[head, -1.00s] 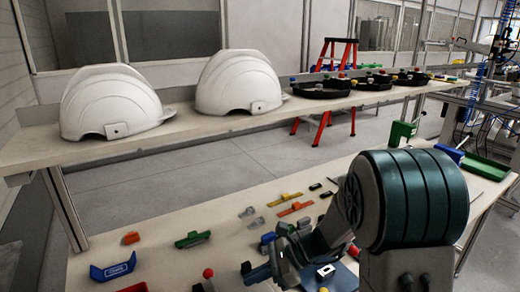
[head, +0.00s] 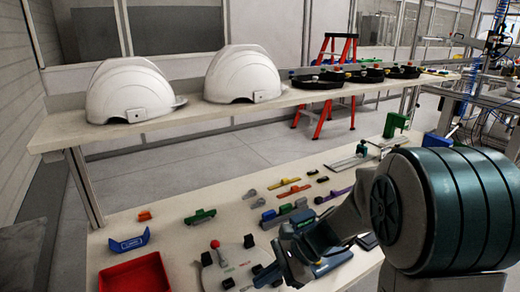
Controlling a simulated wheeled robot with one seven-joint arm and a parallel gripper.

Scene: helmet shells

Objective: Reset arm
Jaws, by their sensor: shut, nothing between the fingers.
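My arm reaches in from the right in the head view, with its large teal joint in front of the bench's right side. My gripper (head: 268,274) is low over the front of the lower bench (head: 170,240), pointing left and down. It is shut and empty, though its fingertips are small and dark here. Two white helmet shells (head: 130,92) (head: 243,75) stand side by side on the upper shelf (head: 60,130), well away from my gripper.
Black round trays (head: 318,83) with small parts stand right of the shells. A red bin (head: 135,274), a blue holder (head: 129,241), a green part (head: 200,216) and a grey board with a red knob (head: 236,262) occupy the bench. A red ladder (head: 335,60) stands behind.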

